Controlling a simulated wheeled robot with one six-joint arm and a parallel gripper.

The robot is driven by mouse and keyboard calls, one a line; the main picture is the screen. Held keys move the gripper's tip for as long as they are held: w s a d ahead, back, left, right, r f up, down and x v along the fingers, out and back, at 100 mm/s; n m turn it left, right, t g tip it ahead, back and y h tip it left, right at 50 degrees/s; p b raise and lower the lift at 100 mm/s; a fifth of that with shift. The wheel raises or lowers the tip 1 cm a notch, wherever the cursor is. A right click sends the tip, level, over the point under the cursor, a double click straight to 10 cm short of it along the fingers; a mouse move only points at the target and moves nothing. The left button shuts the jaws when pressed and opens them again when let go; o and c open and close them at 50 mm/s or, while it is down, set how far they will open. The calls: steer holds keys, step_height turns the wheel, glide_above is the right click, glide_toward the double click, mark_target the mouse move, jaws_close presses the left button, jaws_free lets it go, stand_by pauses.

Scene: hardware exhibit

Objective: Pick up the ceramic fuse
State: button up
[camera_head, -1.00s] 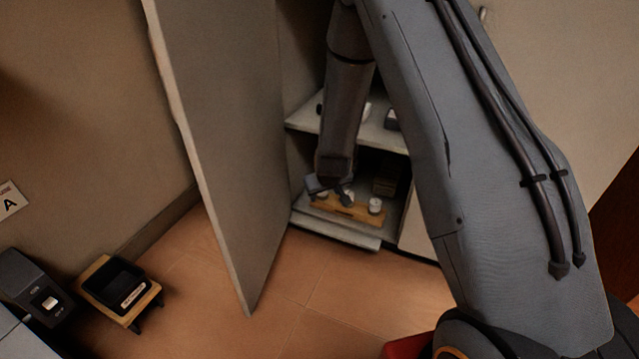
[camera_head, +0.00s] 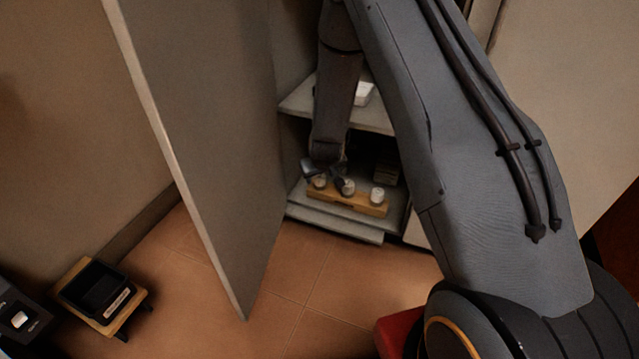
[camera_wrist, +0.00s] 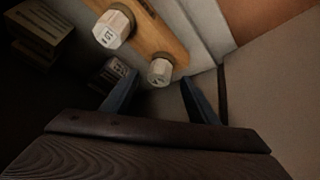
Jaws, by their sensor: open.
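White ceramic fuses with hexagonal heads stand upright in a row on a wooden rack (camera_head: 362,207) on the cabinet's lower shelf. In the head view they are the left fuse (camera_head: 319,183), middle fuse (camera_head: 348,187) and right fuse (camera_head: 377,195). My gripper (camera_head: 325,170) is open just behind and above the rack's left end. In the wrist view, my open gripper (camera_wrist: 158,88) has its fingers either side of the nearest fuse (camera_wrist: 160,71), which shows just beyond the tips. Another fuse (camera_wrist: 113,28), with a printed label, is farther up and left. The jaws hold nothing.
The open cabinet door (camera_head: 205,140) stands left of my arm. An upper shelf (camera_head: 368,117) with a white item lies above the rack. Dark boxes (camera_wrist: 40,30) sit beside the rack. A wooden stand (camera_head: 97,297) with a black tray is on the floor left.

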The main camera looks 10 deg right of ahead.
steer(key=b+x, duration=0.1)
steer(key=x, duration=0.1)
steer(key=shift+w+f, duration=0.2)
steer(key=shift+f, duration=0.1)
steer(key=c, duration=1.2)
steer(key=shift+r, duration=0.15)
steer(key=shift+r+p, duration=0.6)
steer(key=shift+r, duration=0.2)
steer(key=shift+r+p, duration=0.7)
steer(key=shift+r, duration=0.25)
steer(key=s+p, duration=0.2)
steer(key=s, duration=0.4)
steer(key=s+a+p, duration=0.1)
steer(key=s+p, duration=0.1)
steer(key=s, duration=0.4)
steer(key=s+a+p, duration=0.1)
steer(key=s+p, duration=0.1)
steer(key=s, duration=0.4)
steer(key=shift+a+f+p, duration=0.1)
steer(key=shift+a+p, duration=0.15)
steer(key=shift+p, duration=0.15)
